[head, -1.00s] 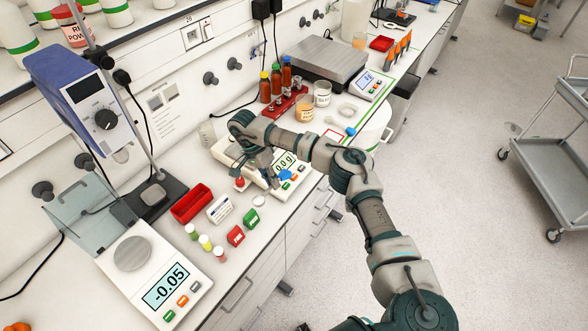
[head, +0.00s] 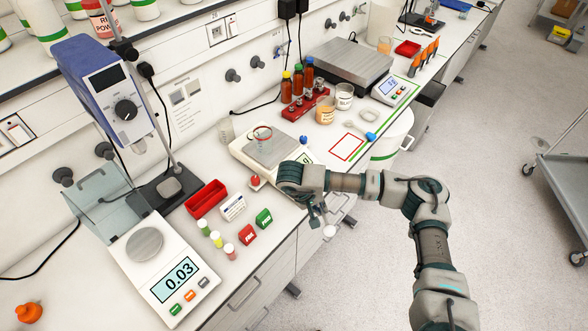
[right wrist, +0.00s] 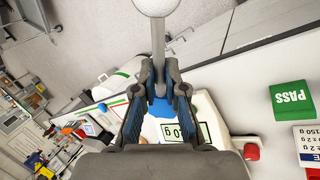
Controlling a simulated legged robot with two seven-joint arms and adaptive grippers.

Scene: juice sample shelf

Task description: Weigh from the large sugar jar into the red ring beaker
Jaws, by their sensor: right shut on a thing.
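My right gripper (head: 315,212) is shut on the thin grey handle of a scoop (right wrist: 158,45). The scoop's round white bowl (head: 329,231) hangs past the bench's front edge, to the right of the small balance. A clear beaker with a red ring (head: 262,135) stands upright on the pan of that balance (head: 243,158); its contents are too small to make out. My gripper partly covers the balance's display, which shows in part in the right wrist view. Two jars, one with tan contents (head: 325,112) and one pale (head: 344,97), stand behind; I cannot read their labels. My left gripper is out of view.
A red-outlined square (head: 347,147) lies free on the bench. A red bottle rack (head: 308,106) and a large scale (head: 347,65) stand behind. PASS and FAIL blocks, a red tray (head: 206,198) and another balance reading 0.03 (head: 165,276) are at left.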

